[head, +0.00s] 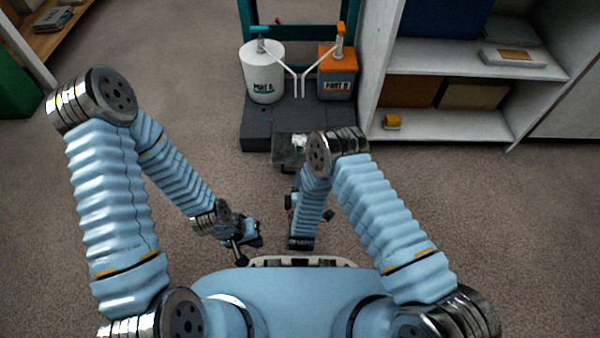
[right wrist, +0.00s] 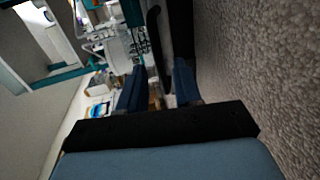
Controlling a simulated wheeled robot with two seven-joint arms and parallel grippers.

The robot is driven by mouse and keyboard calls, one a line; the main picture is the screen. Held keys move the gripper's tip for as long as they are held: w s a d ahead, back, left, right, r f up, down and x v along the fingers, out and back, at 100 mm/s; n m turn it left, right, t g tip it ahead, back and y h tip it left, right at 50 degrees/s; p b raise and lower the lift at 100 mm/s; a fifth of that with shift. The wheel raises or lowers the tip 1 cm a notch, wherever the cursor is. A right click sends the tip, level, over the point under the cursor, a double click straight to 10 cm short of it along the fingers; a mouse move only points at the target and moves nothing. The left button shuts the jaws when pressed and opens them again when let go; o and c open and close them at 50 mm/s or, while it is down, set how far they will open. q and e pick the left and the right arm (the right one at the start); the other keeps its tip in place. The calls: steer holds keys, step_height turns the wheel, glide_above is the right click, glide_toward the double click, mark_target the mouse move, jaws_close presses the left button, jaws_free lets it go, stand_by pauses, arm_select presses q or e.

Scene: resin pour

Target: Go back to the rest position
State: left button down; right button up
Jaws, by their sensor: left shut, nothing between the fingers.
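My left gripper (head: 243,247) is low in front of my body in the head view, shut and empty, apart from the furniture. My right arm folds down in front of my body in the head view, and its gripper is hard to make out there. In the right wrist view the two dark blue fingers of my right gripper (right wrist: 158,90) stand apart with a gap between them. I see nothing held in that gap.
A white container (head: 263,85) and a grey container with an orange lid (head: 338,82), both with pumps, stand on a dark platform (head: 262,128). A dark tray (head: 287,160) holds a small pale object. A white shelf (head: 450,125) stands right. Carpet (head: 200,60) is clear at left.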

steer(key=v, duration=0.2)
steer(key=shift+s, duration=0.35)
steer(key=s+d+f+m+g+y, duration=0.2)
steer(key=s+d+m+g, duration=0.1)
steer(key=d+m+g, duration=0.65)
steer(key=s+d+r+m+g+y, duration=0.2)
steer(key=s+r+m+g, duration=0.15)
steer(key=s+m, duration=0.65)
steer(key=s+r+g+p, duration=0.1)
steer(key=s+r+p, duration=0.1)
steer(key=r+p, duration=0.4)
steer(key=s+r+p, duration=0.2)
steer(key=r+p, duration=0.5)
steer(key=shift+s+g, duration=0.25)
steer(key=shift+g, duration=0.15)
